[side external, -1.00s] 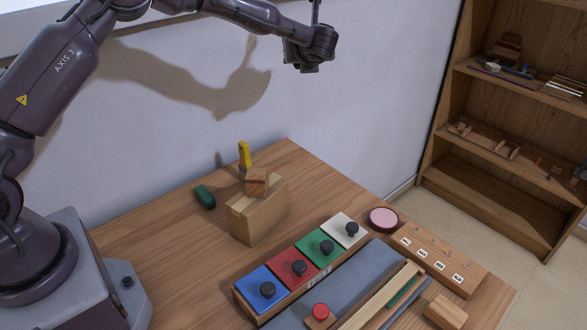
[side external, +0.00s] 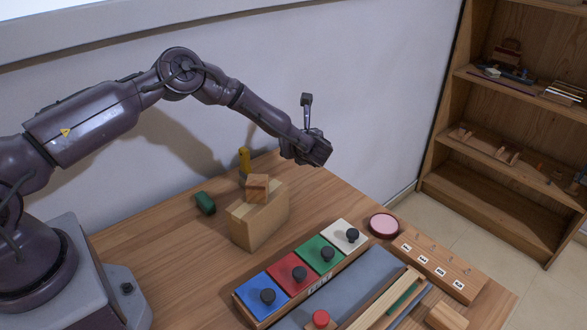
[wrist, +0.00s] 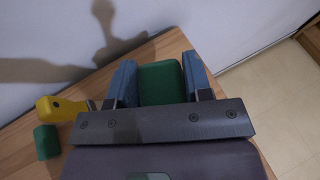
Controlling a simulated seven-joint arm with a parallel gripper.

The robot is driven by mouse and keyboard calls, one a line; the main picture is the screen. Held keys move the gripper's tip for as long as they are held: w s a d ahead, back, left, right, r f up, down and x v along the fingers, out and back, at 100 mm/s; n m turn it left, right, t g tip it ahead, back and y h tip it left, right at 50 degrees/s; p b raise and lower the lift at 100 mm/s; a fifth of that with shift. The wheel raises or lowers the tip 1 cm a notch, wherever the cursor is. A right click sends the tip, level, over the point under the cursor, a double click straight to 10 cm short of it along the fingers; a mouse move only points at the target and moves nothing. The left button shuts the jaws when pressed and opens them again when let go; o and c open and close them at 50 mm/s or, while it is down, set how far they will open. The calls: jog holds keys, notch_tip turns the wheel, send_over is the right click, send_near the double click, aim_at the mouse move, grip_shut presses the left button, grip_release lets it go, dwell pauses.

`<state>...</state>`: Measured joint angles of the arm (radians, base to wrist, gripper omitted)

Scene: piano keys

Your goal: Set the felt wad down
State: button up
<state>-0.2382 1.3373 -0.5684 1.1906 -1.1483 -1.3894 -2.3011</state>
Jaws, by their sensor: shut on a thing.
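My gripper (side external: 318,156) hangs over the back edge of the table, near the wall, in the side external view. In the wrist view its two blue fingers (wrist: 160,62) are shut on a green block-like thing, the felt wad (wrist: 162,84), with one finger against each side. The table surface shows behind and to the left of it. In the side external view the held wad is hidden by the gripper, so its height above the table cannot be told.
Another green piece (side external: 205,203) lies on the table near the yellow-handled tool (side external: 244,160). A wooden box (side external: 260,220) carries a small wood block (side external: 257,188). Coloured keys with black knobs (side external: 299,273) and a pink round dish (side external: 384,225) stand in front. Bare table (side external: 317,193) lies behind the keys.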

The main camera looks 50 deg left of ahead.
aim_at(293, 173)
notch_tip(293, 173, down, 7)
jog(key=shift+f, duration=0.2)
jog(key=shift+f, duration=0.1)
jog(key=o, duration=0.9)
